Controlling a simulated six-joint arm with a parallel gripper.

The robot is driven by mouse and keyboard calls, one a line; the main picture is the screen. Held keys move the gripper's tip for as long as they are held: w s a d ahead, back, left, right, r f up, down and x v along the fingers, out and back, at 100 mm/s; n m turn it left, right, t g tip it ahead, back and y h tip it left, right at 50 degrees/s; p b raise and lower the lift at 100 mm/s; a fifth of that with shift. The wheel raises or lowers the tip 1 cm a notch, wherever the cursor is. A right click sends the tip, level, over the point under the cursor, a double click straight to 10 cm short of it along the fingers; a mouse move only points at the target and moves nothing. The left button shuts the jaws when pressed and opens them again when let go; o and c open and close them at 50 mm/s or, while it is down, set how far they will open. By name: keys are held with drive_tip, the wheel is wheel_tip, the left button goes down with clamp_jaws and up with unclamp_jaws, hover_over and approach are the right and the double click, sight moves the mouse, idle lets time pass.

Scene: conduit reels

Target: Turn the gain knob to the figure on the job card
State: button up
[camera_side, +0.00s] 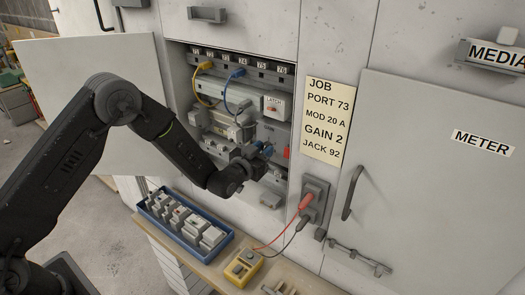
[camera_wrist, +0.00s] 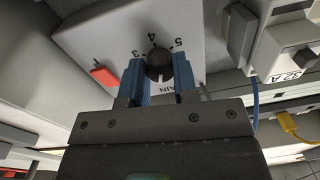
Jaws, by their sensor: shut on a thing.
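The job card (camera_side: 325,120) on the cabinet front reads PORT 73, MOD 20 A, GAIN 2, JACK 92. The dark round gain knob (camera_wrist: 159,60) sits on a pale panel (camera_wrist: 205,25) in the wrist view. The figures 3, 4 and 5 show around it; other figures and part of the label are hidden by my gripper. A pale line shows on the knob's lower side in the wrist view. My gripper (camera_wrist: 160,70) has its blue fingers on either side of the knob and is shut on it. In the side view my gripper (camera_side: 263,150) reaches into the open cabinet bay and hides the knob.
A red switch (camera_wrist: 104,76) is close left of the fingers in the wrist view. Yellow (camera_side: 200,88) and blue (camera_side: 228,92) cables hang above my gripper. A blue tray of modules (camera_side: 165,222) and a yellow meter (camera_side: 243,266) are on the bench below.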

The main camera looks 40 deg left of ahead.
drive_tip(key=shift+m, duration=4)
drive_tip(key=o, duration=0.9)
drive_tip(key=s, duration=1.3)
drive_tip(key=shift+s+f, duration=0.2)
drive_tip(key=shift+s, duration=0.2)
